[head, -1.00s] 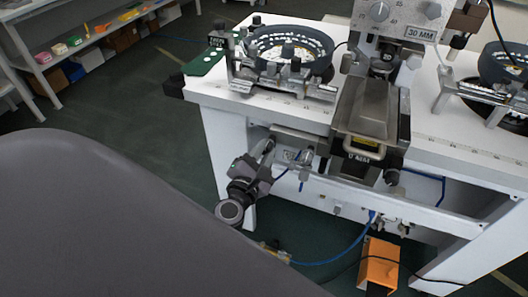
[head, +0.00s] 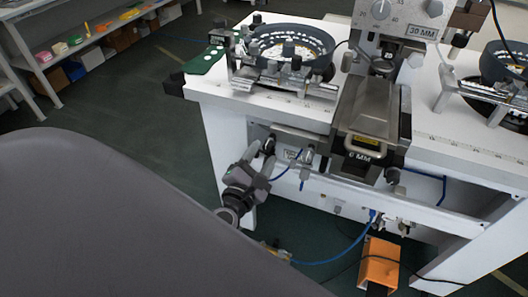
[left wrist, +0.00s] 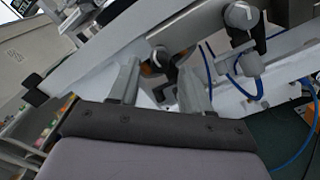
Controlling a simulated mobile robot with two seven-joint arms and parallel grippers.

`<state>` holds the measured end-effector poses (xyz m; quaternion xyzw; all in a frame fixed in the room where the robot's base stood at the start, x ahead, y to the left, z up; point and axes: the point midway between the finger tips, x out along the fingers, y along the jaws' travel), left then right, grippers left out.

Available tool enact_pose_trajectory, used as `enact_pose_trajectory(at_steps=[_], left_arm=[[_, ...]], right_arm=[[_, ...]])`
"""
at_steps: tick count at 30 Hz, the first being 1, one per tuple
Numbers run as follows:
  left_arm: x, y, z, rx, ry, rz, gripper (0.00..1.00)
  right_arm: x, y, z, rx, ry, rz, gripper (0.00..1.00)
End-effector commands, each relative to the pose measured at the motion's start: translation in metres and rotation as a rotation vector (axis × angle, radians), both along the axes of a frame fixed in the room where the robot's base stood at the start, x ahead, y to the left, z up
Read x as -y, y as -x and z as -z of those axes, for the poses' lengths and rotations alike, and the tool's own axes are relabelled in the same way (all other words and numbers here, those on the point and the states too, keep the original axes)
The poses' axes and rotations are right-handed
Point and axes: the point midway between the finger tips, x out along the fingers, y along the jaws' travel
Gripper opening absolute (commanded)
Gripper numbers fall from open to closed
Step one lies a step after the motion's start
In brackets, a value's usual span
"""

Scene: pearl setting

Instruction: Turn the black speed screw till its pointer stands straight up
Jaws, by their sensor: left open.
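The black speed screw (head: 268,145) appears to be the dark knob under the front edge of the white table, left of a small label. In the left wrist view a dark part with an orange-brown patch (left wrist: 168,66), seemingly this screw, shows between and beyond the fingers. My right gripper is not in view.
A grey fitting (head: 308,157) sticks out right of the screw; blue hoses hang nearby. The white table (head: 265,104) overhangs above, carrying a bowl feeder (head: 290,47) and a metal chute (head: 362,112). An orange box (head: 380,262) is on the floor below.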

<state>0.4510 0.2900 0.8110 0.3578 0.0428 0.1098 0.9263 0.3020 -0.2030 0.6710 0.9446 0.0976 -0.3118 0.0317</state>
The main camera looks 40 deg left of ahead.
Motion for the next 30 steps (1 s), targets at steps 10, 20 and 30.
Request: enact_pose_trajectory(at_steps=[10, 20, 30], left_arm=[[0.010, 0.041, 0.002, -0.002, 0.000, 0.001, 0.48], [0.012, 0.047, 0.000, -0.001, 0.001, 0.001, 0.48], [0.012, 0.047, 0.000, -0.001, 0.001, 0.001, 0.48]], right_arm=[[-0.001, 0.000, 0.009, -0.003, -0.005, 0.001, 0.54], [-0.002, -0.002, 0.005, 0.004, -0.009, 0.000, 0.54], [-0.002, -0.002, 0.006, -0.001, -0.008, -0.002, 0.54]])
